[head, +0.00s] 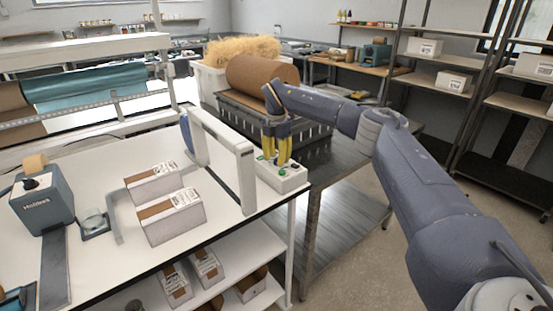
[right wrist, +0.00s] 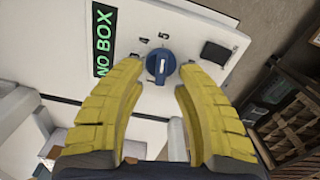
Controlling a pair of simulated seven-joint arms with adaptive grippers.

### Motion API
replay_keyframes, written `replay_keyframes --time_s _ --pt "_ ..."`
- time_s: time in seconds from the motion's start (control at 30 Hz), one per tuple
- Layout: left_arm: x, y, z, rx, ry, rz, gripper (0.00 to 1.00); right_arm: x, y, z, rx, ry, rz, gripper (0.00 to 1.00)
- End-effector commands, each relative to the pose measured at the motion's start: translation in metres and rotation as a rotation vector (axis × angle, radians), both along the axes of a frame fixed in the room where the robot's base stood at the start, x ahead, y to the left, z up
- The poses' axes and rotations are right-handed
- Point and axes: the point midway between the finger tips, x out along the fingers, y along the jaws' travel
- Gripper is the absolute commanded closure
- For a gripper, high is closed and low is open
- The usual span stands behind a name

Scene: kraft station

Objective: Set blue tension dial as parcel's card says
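The blue tension dial (right wrist: 160,65) sits on a white control box (head: 283,178) and shows in the right wrist view with a pale line across its knob, running roughly up and down in the picture. My right gripper (head: 277,150) points down over the box. In the right wrist view its yellow fingers (right wrist: 155,105) are apart, one on either side of the dial, with a gap to it. Two parcels (head: 172,218) (head: 152,185) with printed labels lie on the white table; their text is unreadable. My left gripper is not seen.
A display (right wrist: 103,40) on the box reads "NO BOX". A white upright frame (head: 246,178) stands just left of the box. A tape dispenser (head: 42,205) stands at the table's left. Behind is a dark crate (head: 315,138) with a brown paper roll (head: 262,77).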

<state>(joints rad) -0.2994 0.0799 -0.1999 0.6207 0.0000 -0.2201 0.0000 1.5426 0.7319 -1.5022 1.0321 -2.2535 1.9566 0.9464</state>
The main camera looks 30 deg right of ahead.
Motion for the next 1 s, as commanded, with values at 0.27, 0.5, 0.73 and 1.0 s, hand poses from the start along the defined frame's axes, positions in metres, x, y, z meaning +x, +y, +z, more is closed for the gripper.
replay_keyframes --time_s 0.27,0.5,0.73,1.0 --pt "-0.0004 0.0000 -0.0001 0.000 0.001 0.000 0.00 -0.0001 -0.0001 -0.0030 0.000 0.000 0.000 0.67" --pt "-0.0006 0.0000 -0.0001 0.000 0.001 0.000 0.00 -0.0001 0.0000 -0.0028 0.000 0.000 0.001 0.79" --pt "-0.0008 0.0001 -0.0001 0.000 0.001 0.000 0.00 -0.0001 -0.0001 -0.0027 0.000 0.000 0.000 1.00" --pt "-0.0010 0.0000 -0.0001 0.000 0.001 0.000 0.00 -0.0001 0.0000 -0.0029 0.000 0.000 0.001 1.00"
